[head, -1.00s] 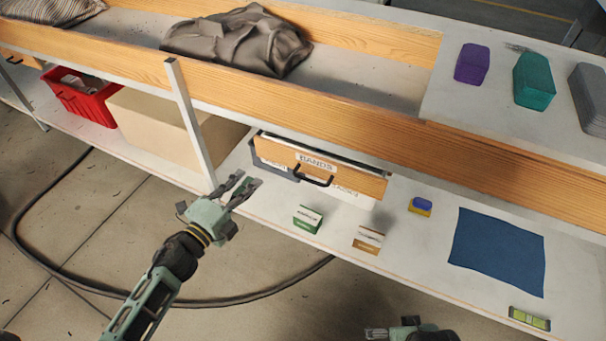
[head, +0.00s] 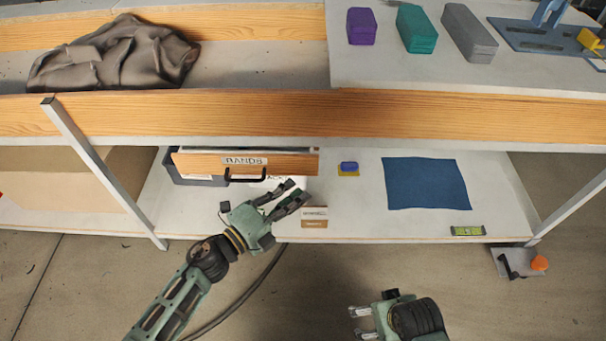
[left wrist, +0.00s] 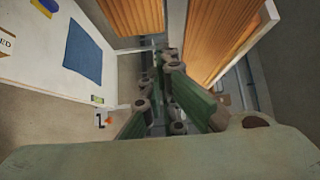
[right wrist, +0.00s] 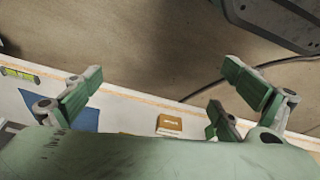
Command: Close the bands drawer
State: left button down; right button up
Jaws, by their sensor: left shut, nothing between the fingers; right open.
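The bands drawer (head: 200,163) has a wooden front with a BANDS label (head: 245,161) and a black handle (head: 245,176). It hangs under the bench and stands partly pulled out, with a strip of its open top visible. My left gripper (head: 297,192) is shut and empty, in front of and below the drawer's right end, apart from the handle. Its fingers also show in the left wrist view (left wrist: 168,92). My right gripper (head: 360,323) is open and empty, low in front of the shelf; its spread fingers show in the right wrist view (right wrist: 158,100).
A grey bin (head: 178,170) sits behind the drawer's left side. A small brown-and-white box (head: 314,218) stands on the shelf beside my left gripper. A blue sponge (head: 349,167), blue mat (head: 427,184) and level (head: 467,231) lie rightward. A metal post (head: 100,168) stands left.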

aim_at(302, 159)
pick_arm(q)
jog(key=shift+w+d+b, duration=0.15)
jog(key=shift+w+d, duration=0.25)
jog(key=shift+w, duration=0.6)
jog(key=shift+w+d+b, duration=0.1)
jog(key=shift+w+d, duration=0.25)
jog(key=shift+w, duration=0.65)
jog(key=shift+w+d+b, duration=0.15)
jog(key=shift+w+d, duration=0.25)
jog(key=shift+w, duration=0.6)
pick_arm(e)
jog(key=shift+r, duration=1.6)
pick_arm(q)
jog(key=w+b, duration=0.1)
jog(key=w, duration=0.3)
jog(key=shift+w+b, duration=0.25)
jog(key=shift+b, duration=0.05)
jog(key=shift+w+r, duration=0.15)
pick_arm(e)
jog(key=shift+w+v, duration=0.15)
jog(key=shift+v, duration=1.3)
jog(key=shift+w+v, duration=0.15)
jog(key=shift+v, duration=1.3)
jog(key=shift+r, duration=0.1)
